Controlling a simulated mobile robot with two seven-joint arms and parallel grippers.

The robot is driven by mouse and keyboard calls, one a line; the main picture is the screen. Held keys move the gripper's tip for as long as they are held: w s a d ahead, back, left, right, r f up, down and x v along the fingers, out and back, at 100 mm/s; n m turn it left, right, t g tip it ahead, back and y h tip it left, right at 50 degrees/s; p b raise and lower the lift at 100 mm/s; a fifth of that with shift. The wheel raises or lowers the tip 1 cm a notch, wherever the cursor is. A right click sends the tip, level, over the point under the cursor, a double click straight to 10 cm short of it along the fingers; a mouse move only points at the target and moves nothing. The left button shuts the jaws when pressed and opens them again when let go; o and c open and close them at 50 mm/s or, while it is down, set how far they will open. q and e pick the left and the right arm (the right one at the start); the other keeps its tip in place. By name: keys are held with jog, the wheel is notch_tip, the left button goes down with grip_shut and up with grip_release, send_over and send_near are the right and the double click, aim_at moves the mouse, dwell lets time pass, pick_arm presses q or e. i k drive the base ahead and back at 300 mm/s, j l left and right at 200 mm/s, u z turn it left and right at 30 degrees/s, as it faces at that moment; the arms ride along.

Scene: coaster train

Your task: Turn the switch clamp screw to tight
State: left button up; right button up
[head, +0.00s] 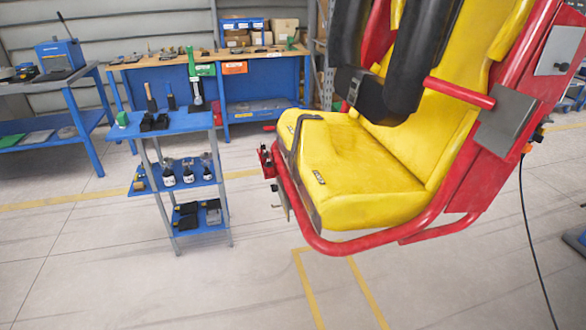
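A yellow coaster seat (360,175) in a red tubular frame (375,243) fills the right half of the head view. Black padded restraint parts (405,75) hang in front of its backrest. A small red and dark fitting (265,165) sits at the seat's front left edge. A small orange and dark part (526,148) with a black cable hanging from it is at the frame's right side. I cannot make out the switch clamp screw on either; it is too small or hidden. Neither of my grippers is in view.
A blue shelf cart (166,125) with tools and bottles stands left of the seat. Blue workbenches (262,78) with boxes and bins line the back, and another bench (75,100) is at the left. The concrete floor (110,275) in front is clear.

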aim_at(544, 119)
jog(key=j+z, duration=0.1)
jog(key=z, duration=0.4)
jog(key=j+z, duration=0.1)
jog(key=z, duration=0.4)
jog(key=k+z, duration=0.15)
jog(key=z, duration=0.35)
jog(key=i+l, duration=0.15)
jog(key=l, duration=0.15)
